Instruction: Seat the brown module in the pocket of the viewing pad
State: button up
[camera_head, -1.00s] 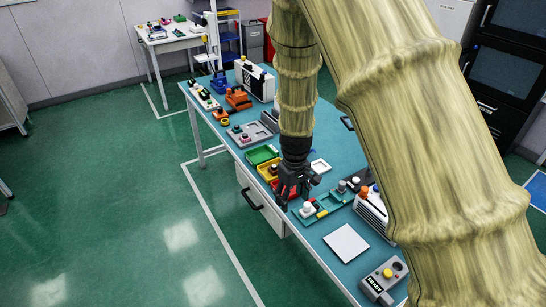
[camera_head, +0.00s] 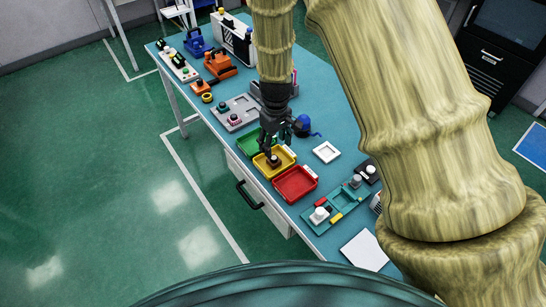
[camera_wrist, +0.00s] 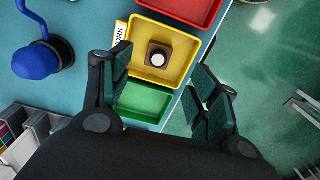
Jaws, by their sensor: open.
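The brown module (camera_head: 274,161) is a small dark brown block with a pale round top. It sits in the yellow tray (camera_head: 288,168) and shows clearly in the wrist view (camera_wrist: 152,52). My gripper (camera_head: 272,149) is open above the yellow tray, pointing down. In the wrist view the module lies ahead of the parted fingers (camera_wrist: 162,80), apart from them. A small white square with a recessed middle (camera_head: 326,152), which looks like the viewing pad, lies on the table to the right of the trays. Its recess looks empty.
A green tray (camera_head: 258,139) and a red tray (camera_head: 296,184) flank the yellow one. A blue rounded object (camera_head: 303,125) stands close behind my gripper. A teal tray with several parts (camera_head: 336,208) and a plain white sheet (camera_head: 364,250) are nearer.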

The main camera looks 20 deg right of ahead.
aim_at(274, 157)
jog(key=shift+s+f, duration=0.2)
jog(key=shift+f, duration=0.15)
jog(key=f, duration=0.1)
jog(key=w+f, duration=0.1)
jog(key=f, duration=0.1)
jog(key=shift+w+a+p, duration=0.1)
jog(key=shift+w+p, duration=0.15)
jog(key=shift+p, duration=0.05)
jog(key=shift+s+p, duration=0.3)
jog(key=shift+s, duration=0.15)
jog(key=shift+w+f+p, duration=0.2)
jog(key=shift+f+p, duration=0.15)
jog(key=shift+f, duration=0.3)
jog(key=shift+w+f+p, duration=0.15)
jog(key=shift+f+p, duration=0.2)
jog(key=shift+f, duration=0.25)
jog(key=shift+s+f+p, duration=0.15)
jog(key=shift+f+p, duration=0.2)
jog(key=shift+f, duration=0.9)
jog(key=c, duration=1.1)
